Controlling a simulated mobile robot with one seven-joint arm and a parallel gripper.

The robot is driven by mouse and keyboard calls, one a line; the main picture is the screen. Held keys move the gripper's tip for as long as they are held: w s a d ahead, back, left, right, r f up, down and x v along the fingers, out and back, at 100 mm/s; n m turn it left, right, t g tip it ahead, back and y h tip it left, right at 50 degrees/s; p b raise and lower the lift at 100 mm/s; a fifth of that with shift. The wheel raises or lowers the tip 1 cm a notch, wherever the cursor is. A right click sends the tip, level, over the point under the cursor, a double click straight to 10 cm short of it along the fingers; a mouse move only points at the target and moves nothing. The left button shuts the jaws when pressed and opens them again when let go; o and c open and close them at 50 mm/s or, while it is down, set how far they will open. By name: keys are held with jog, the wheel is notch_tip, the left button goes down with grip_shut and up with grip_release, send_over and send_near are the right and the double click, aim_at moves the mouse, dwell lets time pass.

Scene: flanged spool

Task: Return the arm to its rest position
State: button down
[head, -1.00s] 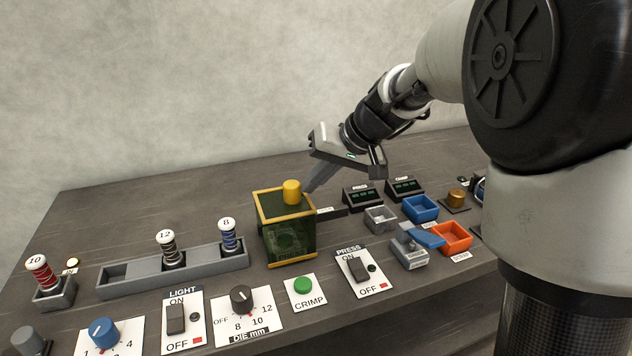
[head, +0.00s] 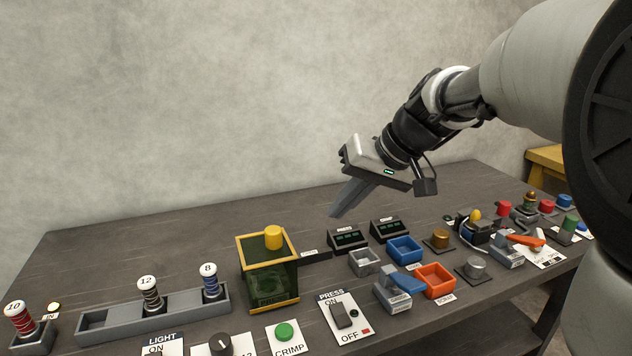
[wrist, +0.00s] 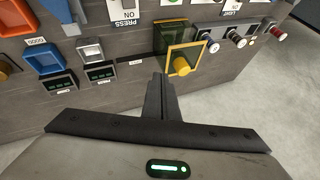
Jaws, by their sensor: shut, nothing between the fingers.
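My gripper (head: 338,212) is shut and empty, raised above the back part of the workbench (head: 120,225). Its closed fingers point down and to the left. In the wrist view the closed fingers (wrist: 158,84) show in the middle, with the bench beyond them. The green box with a yellow frame and yellow knob (head: 268,275) stands below and to the left of the fingers, apart from them. It also shows in the wrist view (wrist: 186,52).
A grey rack (head: 100,325) holds spools marked 12 and 8; a spool marked 10 (head: 20,318) stands at far left. Two dark displays (head: 348,240), a blue bin (head: 404,250) and an orange bin (head: 435,281) lie to the right. Air around the gripper is clear.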

jog(key=s+d+f+m+t+h, duration=0.1)
jog(key=s+d+f+h, duration=0.15)
jog(key=s, duration=0.85)
jog(key=s+d+f+m+h, duration=0.1)
jog(key=s+d+f+h, duration=0.2)
jog(key=s, duration=0.8)
notch_tip(320, 180, up, 24)
jog(key=d+p, duration=0.1)
jog(key=p, duration=2.2)
jog(key=shift+s+r, duration=0.15)
jog(key=shift+s, duration=0.1)
